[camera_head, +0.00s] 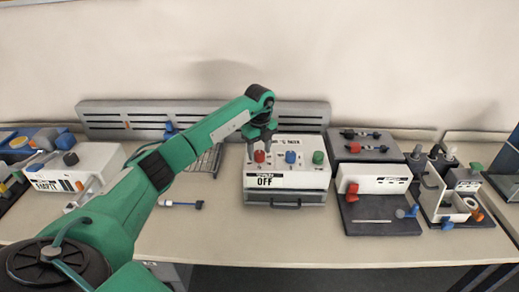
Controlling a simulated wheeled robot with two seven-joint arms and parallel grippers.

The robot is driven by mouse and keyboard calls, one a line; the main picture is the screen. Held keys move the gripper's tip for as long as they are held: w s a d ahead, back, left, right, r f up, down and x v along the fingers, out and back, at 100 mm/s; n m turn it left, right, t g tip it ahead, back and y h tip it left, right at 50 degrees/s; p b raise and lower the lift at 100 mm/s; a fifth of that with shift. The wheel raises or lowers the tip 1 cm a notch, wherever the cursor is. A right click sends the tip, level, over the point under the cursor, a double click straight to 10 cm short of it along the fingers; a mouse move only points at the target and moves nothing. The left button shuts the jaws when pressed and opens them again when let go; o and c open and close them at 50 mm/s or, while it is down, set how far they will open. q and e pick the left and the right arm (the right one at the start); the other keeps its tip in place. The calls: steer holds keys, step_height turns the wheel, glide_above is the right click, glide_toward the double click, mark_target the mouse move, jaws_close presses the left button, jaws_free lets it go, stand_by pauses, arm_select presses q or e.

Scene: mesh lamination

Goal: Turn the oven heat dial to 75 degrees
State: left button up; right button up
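The oven (300,178) is a white box at the middle of the table, with a display reading OFF and a dark handle at its lower front. On its top are a red dial (259,156), a blue dial (290,157) and a green dial (318,157). The lettering near them is too small to read, so I cannot tell which is for heat. My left gripper (259,148) points down right over the red dial, its dark fingers apart at either side. I cannot tell whether they touch it. My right gripper is out of view.
A long grey slatted panel (100,118) stands behind the oven. A white device (90,160) stands at the left and a dark station with a white block (375,180) at the right.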

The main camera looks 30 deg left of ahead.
arm_select(q)
steer(key=c, duration=0.8)
